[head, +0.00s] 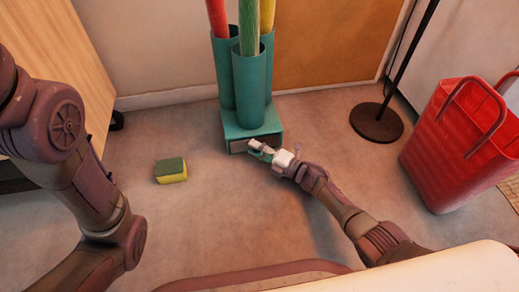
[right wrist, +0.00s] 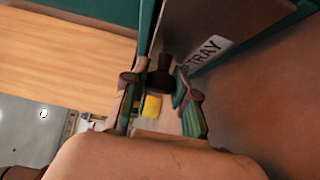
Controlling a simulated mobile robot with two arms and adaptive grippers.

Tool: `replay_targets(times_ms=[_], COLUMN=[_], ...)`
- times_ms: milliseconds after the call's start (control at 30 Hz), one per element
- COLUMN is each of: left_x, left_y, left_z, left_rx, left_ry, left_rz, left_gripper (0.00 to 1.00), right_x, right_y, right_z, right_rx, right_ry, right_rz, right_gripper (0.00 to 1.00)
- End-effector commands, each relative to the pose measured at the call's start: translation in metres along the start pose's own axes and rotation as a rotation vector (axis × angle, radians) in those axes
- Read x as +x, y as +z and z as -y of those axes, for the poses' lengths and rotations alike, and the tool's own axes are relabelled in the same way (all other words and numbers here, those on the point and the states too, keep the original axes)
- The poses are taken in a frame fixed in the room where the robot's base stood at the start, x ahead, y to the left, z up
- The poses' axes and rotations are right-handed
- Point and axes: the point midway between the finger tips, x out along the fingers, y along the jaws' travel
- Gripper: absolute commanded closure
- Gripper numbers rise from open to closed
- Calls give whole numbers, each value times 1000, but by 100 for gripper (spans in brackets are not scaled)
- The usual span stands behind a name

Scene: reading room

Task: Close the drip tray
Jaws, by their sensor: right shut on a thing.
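A teal umbrella stand (head: 253,117) with upright tubes stands on the floor. The drip tray's grey front (head: 238,146) shows low in its base. In the right wrist view the drip tray's grey front (right wrist: 180,40) carries a label reading "TRAY". My right gripper (head: 262,151) is at this front. In the right wrist view a dark knob (right wrist: 160,77) on the front sits between the fingertips of my right gripper (right wrist: 158,95), which is shut on it. I cannot tell how far the tray stands out. My left arm shows at the left; its gripper is out of view.
A yellow and green sponge (head: 171,171) lies on the floor left of the stand. A black lamp base (head: 377,122) and a red basket (head: 452,145) stand to the right. A wooden cabinet (head: 62,55) is at the left. Floor in front of the stand is clear.

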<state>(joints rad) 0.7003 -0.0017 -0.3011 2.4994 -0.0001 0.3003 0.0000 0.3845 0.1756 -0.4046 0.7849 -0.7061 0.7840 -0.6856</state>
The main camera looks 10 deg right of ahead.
Motion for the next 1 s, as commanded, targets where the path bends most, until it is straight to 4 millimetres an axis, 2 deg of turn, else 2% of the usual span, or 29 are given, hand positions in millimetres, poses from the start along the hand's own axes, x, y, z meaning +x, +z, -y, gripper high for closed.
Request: replay_targets(times_ms=[67, 100, 200, 233, 533, 667, 767, 1000], left_x=[-1, -1, -1, -1, -1, -1, -1, 0], left_y=[1, 1, 1, 1, 1, 0, 0, 0], left_z=[0, 0, 0, 0, 1, 1, 0, 0], left_rx=[0, 0, 1, 1, 3, 3, 2, 2], left_ry=[0, 0, 0, 0, 0, 0, 0, 1], left_rz=[2, 2, 3, 3, 5, 4, 2, 1], left_gripper=[0, 0, 0, 0, 0, 0, 0, 0], right_x=[1, 1, 1, 1, 0, -8, -24, -76], right_y=[5, 5, 5, 5, 6, 6, 5, 3], right_z=[-1, -1, -2, -2, -3, -2, 0, 1], right_rx=[-2, -2, -2, -2, -3, -5, -5, -2], right_ry=[-3, -2, -1, 0, 1, -1, -3, -4], right_rz=[13, 13, 13, 13, 13, 13, 11, 9], right_gripper=[100, 66, 49, 48, 48, 48, 48, 48])
